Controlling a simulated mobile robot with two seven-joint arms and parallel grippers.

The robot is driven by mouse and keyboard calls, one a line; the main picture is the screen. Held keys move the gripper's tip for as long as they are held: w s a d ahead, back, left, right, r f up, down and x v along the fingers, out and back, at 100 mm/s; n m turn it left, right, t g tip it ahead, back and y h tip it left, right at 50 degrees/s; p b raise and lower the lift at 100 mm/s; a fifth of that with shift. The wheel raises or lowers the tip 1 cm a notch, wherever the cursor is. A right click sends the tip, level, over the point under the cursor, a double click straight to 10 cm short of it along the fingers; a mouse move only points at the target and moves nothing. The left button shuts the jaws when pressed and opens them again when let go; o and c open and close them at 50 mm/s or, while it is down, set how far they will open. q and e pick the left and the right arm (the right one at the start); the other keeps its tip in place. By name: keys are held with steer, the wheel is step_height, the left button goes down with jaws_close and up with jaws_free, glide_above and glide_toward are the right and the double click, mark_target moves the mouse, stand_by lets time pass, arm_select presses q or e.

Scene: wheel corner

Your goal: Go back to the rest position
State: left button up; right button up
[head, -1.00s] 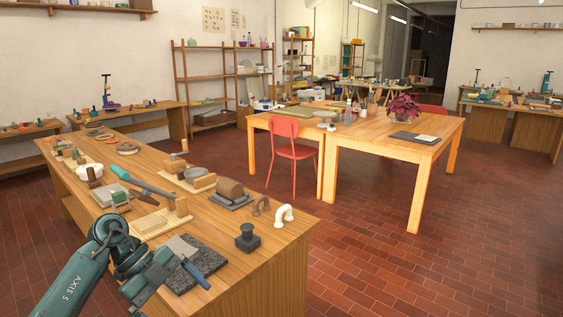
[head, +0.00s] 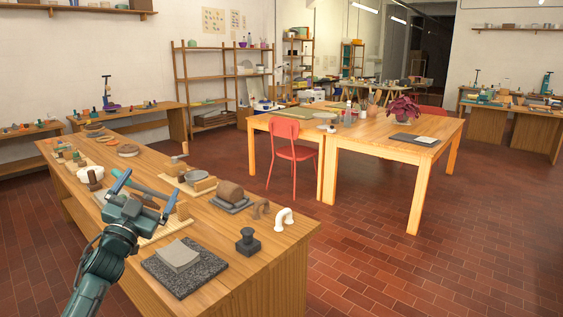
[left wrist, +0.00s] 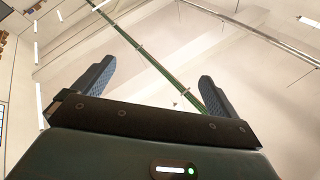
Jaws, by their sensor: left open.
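My left gripper (head: 144,194) is in the head view at the lower left, raised over the near workbench. Its two fingers are spread apart with nothing between them. In the left wrist view the open fingers (left wrist: 155,90) point up toward the pale ceiling and pipes, and they hold nothing. The forearm hides part of the bench's front left edge and some items behind it. My right gripper does not show.
The wooden workbench (head: 225,285) carries a dark speckled slab (head: 205,277) with a grey piece (head: 178,255) on it, a dark block (head: 248,241), a white handle-shaped piece (head: 284,218) and several tools. A red chair (head: 293,153) and larger table (head: 375,134) stand beyond. Tiled floor is clear at right.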

arm_select(q)
steer(key=w+a+f+n+g+y, duration=0.2)
steer(key=a+f+n+g+y, duration=0.35)
steer(key=f, duration=0.35)
steer(key=s+d+f+m+g+h, duration=0.1)
steer(key=s+d+f, duration=0.3)
steer(key=f, duration=0.2)
steer(key=s+d+f+g+h, duration=0.1)
steer(key=s+d+f, duration=0.25)
steer(key=f, duration=0.35)
steer(key=s+d+f+g+h, duration=0.1)
steer(key=s+d+f, duration=0.3)
steer(key=s, duration=0.6)
steer(key=s+d+f+g+h, duration=0.1)
steer(key=s+d+f, duration=0.4)
steer(key=s, duration=0.6)
steer(key=s+d+f+g+h, duration=0.1)
steer(key=s+d+f, duration=0.3)
steer(key=s, duration=0.7)
steer(key=shift+s+d+f+g, duration=0.15)
steer(key=shift+d+f+g, duration=0.15)
steer(key=shift+d+g, duration=0.4)
